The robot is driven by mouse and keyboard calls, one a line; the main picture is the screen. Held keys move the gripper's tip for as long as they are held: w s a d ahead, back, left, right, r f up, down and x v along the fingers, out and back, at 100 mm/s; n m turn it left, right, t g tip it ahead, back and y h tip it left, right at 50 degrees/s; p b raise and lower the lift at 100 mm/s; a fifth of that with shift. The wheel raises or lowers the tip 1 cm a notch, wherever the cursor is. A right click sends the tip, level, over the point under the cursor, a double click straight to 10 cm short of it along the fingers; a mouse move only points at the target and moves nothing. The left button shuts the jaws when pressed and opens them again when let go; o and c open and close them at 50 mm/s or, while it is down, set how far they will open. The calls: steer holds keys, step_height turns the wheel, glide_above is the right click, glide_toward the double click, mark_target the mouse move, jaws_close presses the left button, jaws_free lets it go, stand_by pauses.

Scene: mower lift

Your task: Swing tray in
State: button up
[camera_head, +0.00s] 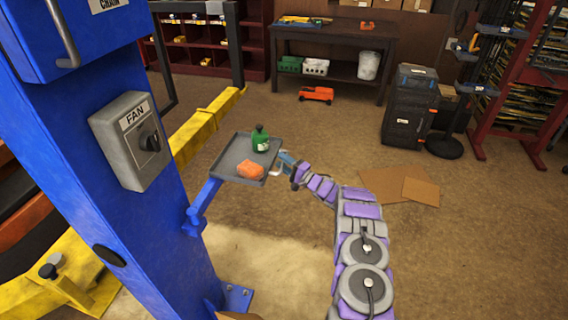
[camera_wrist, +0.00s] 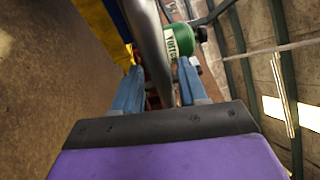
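The grey tray (camera_head: 228,163) sits on a blue swing arm (camera_head: 204,205) that joins the blue post (camera_head: 150,220). A green bottle (camera_head: 260,139) stands upright on it, and an orange block-like item (camera_head: 250,169) lies near its front edge. My gripper (camera_head: 284,166) is at the tray's right edge. In the wrist view, my gripper's blue fingers (camera_wrist: 160,75) stand apart on either side of the grey tray edge (camera_wrist: 150,35), with small gaps visible. The green bottle also shows just beyond the right finger (camera_wrist: 180,41). The fingertips are partly hidden in the head view.
The post carries a grey FAN switch box (camera_head: 130,140). A yellow lift beam (camera_head: 205,125) runs behind the tray. Flat cardboard (camera_head: 395,186) lies on the floor to the right. A workbench (camera_head: 335,38) and black tool case (camera_head: 410,105) stand farther back.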

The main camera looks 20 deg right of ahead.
steer(key=shift+s, duration=0.1)
steer(key=p+v, duration=0.2)
steer(key=v, duration=1.5)
steer(key=shift+p, duration=0.4)
steer(key=shift+d, duration=0.1)
steer(key=w+r+n+g+h, duration=0.2)
steer(key=w+r+h, duration=0.6)
steer(key=w+r, duration=0.4)
steer(key=s+a+r+n+g+h, duration=0.2)
steer(key=s+a+r+g+h, duration=0.3)
steer(key=s+r, duration=0.45)
steer(key=s+a+r+n+g+y, duration=0.1)
steer(key=s+a+n+g, duration=0.2)
steer(key=s+a, duration=0.5)
steer(key=s+a+r+n+g+y, duration=0.1)
steer(key=s+a+g, duration=0.4)
steer(key=s, duration=1.9)
steer(key=s+a+r+n+g+y, duration=0.1)
steer(key=s+a+r+n+g, duration=0.2)
steer(key=s+a, duration=1)
steer(key=s+n+g, duration=0.1)
steer(key=s+n, duration=0.1)
steer(key=s, duration=0.2)
steer(key=shift+y, duration=0.3)
